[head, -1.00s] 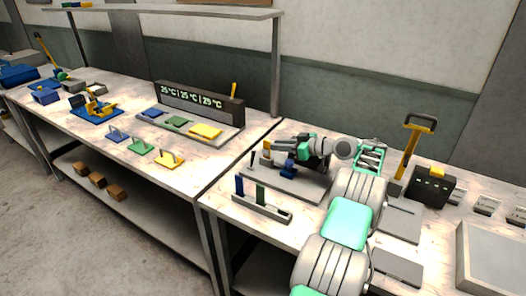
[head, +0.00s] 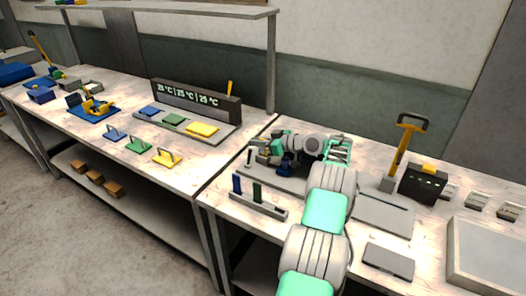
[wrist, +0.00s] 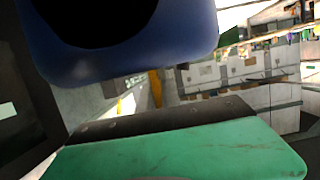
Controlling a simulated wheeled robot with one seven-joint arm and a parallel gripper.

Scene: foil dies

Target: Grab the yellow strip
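My gripper (head: 268,153) is at the press-like fixture (head: 275,180) on the right-hand bench, pointing left. Its fingers are small and partly merged with the fixture, so their opening is unclear. I cannot clearly make out the yellow strip in the head view, where the gripper covers that spot. In the wrist view, a narrow yellow-orange upright piece (wrist: 155,88) shows beyond the green finger surface (wrist: 180,150); I cannot tell if it is the strip. A dark blue rounded part (wrist: 185,50) fills the top. A slotted rack (head: 272,211) in front holds a blue strip (head: 237,183) and a dark green strip (head: 257,192).
A yellow-handled lever (head: 402,150) and a black box (head: 424,184) stand right of my arm. A grey tray (head: 490,255) and flat plates (head: 388,261) lie nearby. The left bench holds a temperature display (head: 198,100), coloured plates and handled blocks (head: 167,157).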

